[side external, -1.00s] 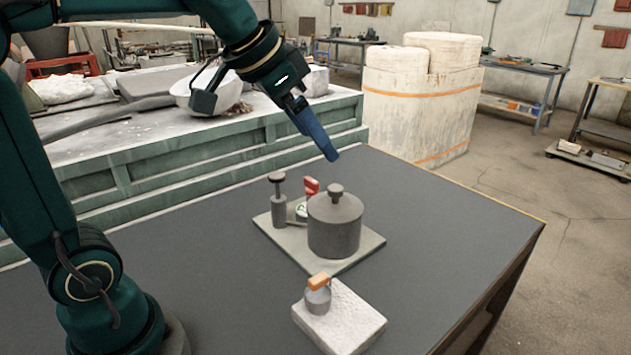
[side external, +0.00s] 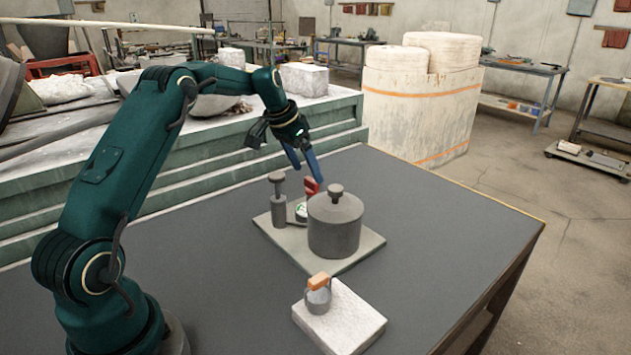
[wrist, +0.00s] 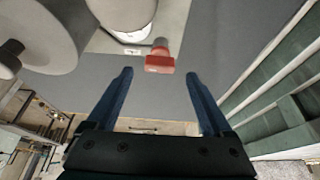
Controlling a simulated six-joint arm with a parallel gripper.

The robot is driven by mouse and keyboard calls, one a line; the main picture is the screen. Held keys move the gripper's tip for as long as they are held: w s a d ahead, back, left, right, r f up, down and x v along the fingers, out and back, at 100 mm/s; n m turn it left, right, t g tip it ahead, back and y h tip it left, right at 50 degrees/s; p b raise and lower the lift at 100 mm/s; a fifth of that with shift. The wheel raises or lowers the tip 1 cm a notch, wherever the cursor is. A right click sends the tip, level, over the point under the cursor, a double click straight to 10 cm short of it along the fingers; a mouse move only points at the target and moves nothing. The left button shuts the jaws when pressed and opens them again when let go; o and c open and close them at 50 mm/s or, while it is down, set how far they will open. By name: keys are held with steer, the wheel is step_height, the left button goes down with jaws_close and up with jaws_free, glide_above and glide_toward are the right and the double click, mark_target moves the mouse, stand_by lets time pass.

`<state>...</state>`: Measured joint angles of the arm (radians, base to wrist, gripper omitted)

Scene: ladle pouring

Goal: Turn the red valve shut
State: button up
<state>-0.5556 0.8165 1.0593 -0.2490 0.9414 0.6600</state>
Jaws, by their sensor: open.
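The red valve (side external: 311,187) stands on a light grey plate (side external: 348,262), partly hidden behind a grey lidded pot (side external: 336,226) in the side view. In the wrist view the red valve (wrist: 160,62) shows as a red block ahead of the fingertips, centred between them. My gripper (side external: 304,175) has blue fingers and is open and empty. Its fingertips are close above and behind the valve in the side view. In the wrist view, my gripper (wrist: 158,75) has a finger on each side of the valve, with a gap to both.
A grey post with a round knob (side external: 278,200) and a white-faced gauge (side external: 301,211) stand on the plate by the valve. A small pot with an orange handle (side external: 318,295) sits on a white block (side external: 350,322) in front. The dark table (side external: 220,285) is bare at left.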

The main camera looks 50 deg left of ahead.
mark_target(311, 179)
steer(key=shift+x, duration=1.5)
jaws_close()
steer(key=shift+m, duration=0.5)
steer(key=shift+w+a+m+h, duration=0.1)
steer(key=shift+m+h, duration=0.4)
steer(key=shift+m, duration=0.55)
steer(key=shift+w+a+m+h, duration=0.1)
steer(key=shift+m+h, duration=0.4)
steer(key=shift+m, duration=0.55)
steer(key=shift+s+m, duration=0.15)
steer(key=shift+m, duration=0.35)
jaws_free()
